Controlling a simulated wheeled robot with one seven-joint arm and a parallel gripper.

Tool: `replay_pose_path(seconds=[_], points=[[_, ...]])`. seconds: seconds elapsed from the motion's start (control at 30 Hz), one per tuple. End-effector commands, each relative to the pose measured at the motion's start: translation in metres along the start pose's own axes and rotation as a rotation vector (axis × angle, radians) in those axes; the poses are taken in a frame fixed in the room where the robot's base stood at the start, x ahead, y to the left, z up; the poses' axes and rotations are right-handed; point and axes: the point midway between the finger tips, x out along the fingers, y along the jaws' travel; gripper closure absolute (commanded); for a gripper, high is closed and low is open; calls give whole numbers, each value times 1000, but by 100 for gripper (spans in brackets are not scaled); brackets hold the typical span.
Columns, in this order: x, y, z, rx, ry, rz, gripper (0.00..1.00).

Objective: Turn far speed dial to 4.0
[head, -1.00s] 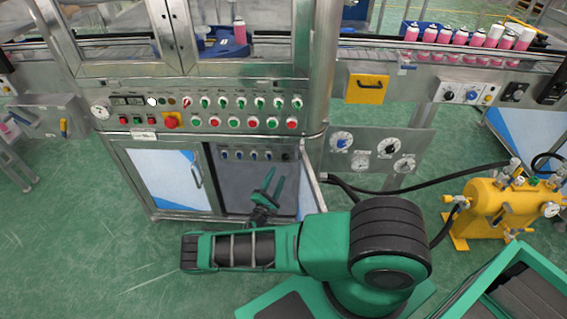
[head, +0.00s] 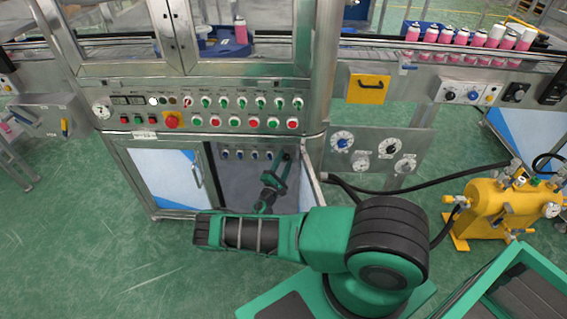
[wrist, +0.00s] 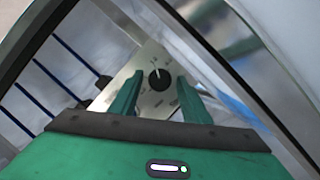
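A black round dial (wrist: 160,79) with a white pointer mark sits on a pale metal plate (wrist: 148,58) with printed scale marks. In the wrist view its pointer aims up and slightly left; the scale numbers are too small to read surely. My gripper (wrist: 158,88) is open, with one green finger on each side of the dial in that view. I cannot tell whether the fingers touch it. In the head view my gripper (head: 280,172) reaches into the open cabinet bay, near the right end of the knob row, and partly hides that end.
Several small blue knobs (head: 240,155) line the top of the bay. The open cabinet door (head: 309,180) stands close on the right. Above is a panel of buttons (head: 230,122) with a red emergency stop (head: 172,120). A gauge plate (head: 400,143) and yellow tank (head: 490,208) stand further right.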

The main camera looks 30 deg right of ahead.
Motion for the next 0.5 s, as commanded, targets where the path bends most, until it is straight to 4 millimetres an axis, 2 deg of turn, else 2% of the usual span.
replay_pose_path(seconds=[0.03,0.13,0.5], points=[[0,0,0,0,0,0,71],[0,0,0,0,0,0,95],[0,0,0,40,-1,-18,95]])
